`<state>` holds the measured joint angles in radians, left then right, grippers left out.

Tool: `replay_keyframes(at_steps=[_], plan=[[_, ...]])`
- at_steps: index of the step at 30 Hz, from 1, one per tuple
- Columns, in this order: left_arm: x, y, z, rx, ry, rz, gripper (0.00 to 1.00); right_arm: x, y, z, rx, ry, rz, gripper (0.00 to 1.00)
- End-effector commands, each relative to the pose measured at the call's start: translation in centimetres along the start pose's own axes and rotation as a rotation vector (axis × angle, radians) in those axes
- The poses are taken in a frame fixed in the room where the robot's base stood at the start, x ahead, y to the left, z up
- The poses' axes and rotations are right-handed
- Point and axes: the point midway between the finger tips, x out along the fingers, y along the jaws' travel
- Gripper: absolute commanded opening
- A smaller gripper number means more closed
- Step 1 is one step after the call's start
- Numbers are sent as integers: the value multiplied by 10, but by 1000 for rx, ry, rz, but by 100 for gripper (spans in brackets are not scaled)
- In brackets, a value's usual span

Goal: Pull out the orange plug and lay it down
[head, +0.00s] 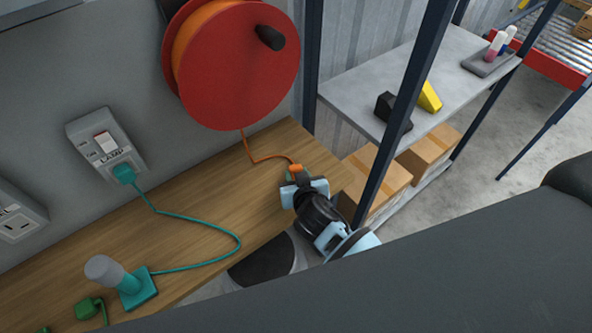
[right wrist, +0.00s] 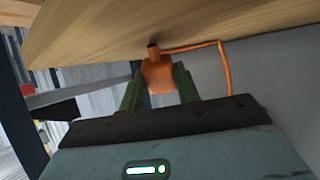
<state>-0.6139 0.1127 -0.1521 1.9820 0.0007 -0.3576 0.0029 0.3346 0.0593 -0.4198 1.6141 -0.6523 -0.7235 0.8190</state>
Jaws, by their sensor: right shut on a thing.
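The orange plug (head: 296,168) is over the right end of the wooden bench, out of any socket that I can see. It also shows in the right wrist view (right wrist: 157,76) between two green fingers. My right gripper (head: 293,177) is shut on the plug; the right wrist view (right wrist: 159,90) shows a finger on each side of it. The plug is close to the wood, but I cannot tell whether it touches. An orange cord (head: 262,160) runs from the plug to the red reel (head: 235,65). My left gripper is not in view.
A teal plug (head: 124,174) sits in the wall socket labelled LAMP (head: 105,145). Its cord crosses the bench (head: 195,240) to a teal-based lamp (head: 138,288). A green plug (head: 90,308) lies nearby. A dark shelf post (head: 402,115) stands close right of my gripper.

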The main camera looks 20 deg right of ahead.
Motion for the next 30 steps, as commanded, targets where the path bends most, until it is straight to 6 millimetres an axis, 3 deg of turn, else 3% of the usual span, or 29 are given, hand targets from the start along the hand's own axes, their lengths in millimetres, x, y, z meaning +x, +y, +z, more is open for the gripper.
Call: replay_keyframes(at_steps=[12,13,18,30], plan=[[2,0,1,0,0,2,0,2,0,2,0,4,-1,0],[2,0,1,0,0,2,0,2,0,2,0,4,-1,34],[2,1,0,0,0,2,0,2,0,3,0,3,-1,57],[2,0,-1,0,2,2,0,-5,0,4,1,2,-1,57]])
